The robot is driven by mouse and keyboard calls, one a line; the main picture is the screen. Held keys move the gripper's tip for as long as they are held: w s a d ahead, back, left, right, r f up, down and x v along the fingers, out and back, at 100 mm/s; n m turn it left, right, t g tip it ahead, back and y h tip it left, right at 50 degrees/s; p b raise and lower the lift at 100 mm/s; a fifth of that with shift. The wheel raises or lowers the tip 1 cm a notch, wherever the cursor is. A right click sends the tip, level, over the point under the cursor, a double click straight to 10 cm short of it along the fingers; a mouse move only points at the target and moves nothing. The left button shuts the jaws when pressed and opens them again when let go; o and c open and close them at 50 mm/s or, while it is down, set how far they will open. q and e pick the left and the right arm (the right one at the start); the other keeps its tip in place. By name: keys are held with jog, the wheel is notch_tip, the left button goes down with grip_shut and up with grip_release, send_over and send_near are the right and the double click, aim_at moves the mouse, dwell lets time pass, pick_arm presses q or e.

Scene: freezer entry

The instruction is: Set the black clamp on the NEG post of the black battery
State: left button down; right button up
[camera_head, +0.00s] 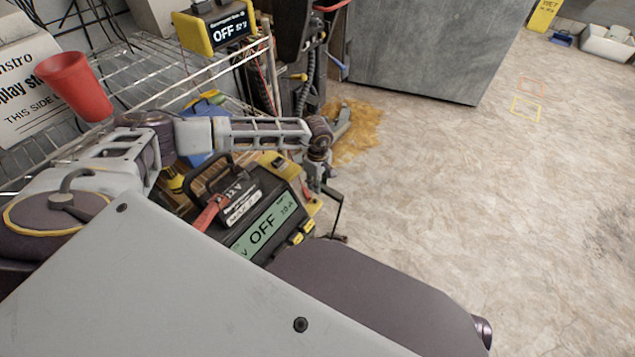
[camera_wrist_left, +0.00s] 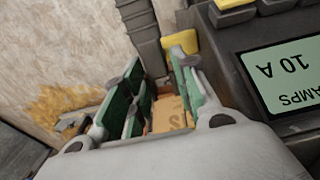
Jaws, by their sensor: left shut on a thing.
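My left gripper (camera_head: 326,188) hangs beside the right edge of a black 12 V unit (camera_head: 245,203) with a carry handle and a green display reading OFF. A thin dark piece (camera_head: 337,212), seemingly the black clamp, shows at its fingertips; its jaws are hard to make out. In the left wrist view the green-padded fingers (camera_wrist_left: 160,95) close around something mostly hidden, with a tan-yellow surface behind. A red clamp (camera_head: 208,214) lies at the unit's left side. I cannot make out a NEG post or tell which box is the black battery. My right gripper is out of view.
A wire shelf (camera_head: 150,75) holds a red cup (camera_head: 75,85) and a yellow-black meter (camera_head: 216,28) reading OFF. Hanging cables and tools crowd the space behind my left wrist. A grey cabinet (camera_head: 415,50) stands behind.

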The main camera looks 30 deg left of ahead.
pick_arm(q)
jog(key=shift+r+p, duration=1.15)
jog(key=shift+r, duration=0.55)
